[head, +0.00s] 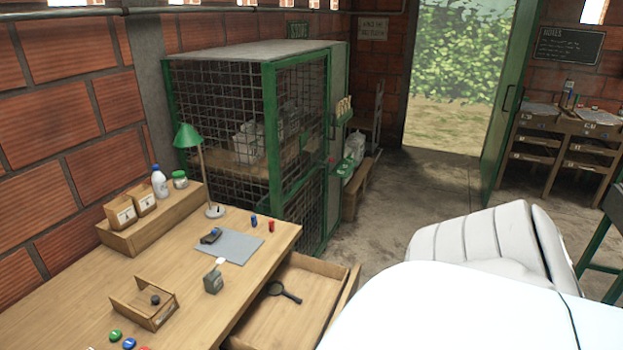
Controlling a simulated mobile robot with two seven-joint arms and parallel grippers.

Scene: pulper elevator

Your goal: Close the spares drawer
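A wooden drawer (309,291) stands open, pulled out from the right side of the wooden desk (75,285). A dark magnifying glass (284,293) lies inside it. The drawer's front panel (347,300) is seen edge-on at its right end. The drawer's near part is cut off by the bottom of the picture, and a large white part of my own body covers the area right of it. No label shows on the drawer, so I cannot tell from writing that it is the spares drawer. Neither of my grippers is in view.
On the desk are a green lamp (188,136), a grey mat (230,246), a small wooden tray (143,303), a grey block (213,281) and coloured buttons (115,336). A green mesh cage (270,130) stands behind. Bare floor (370,220) lies between drawer and doorway.

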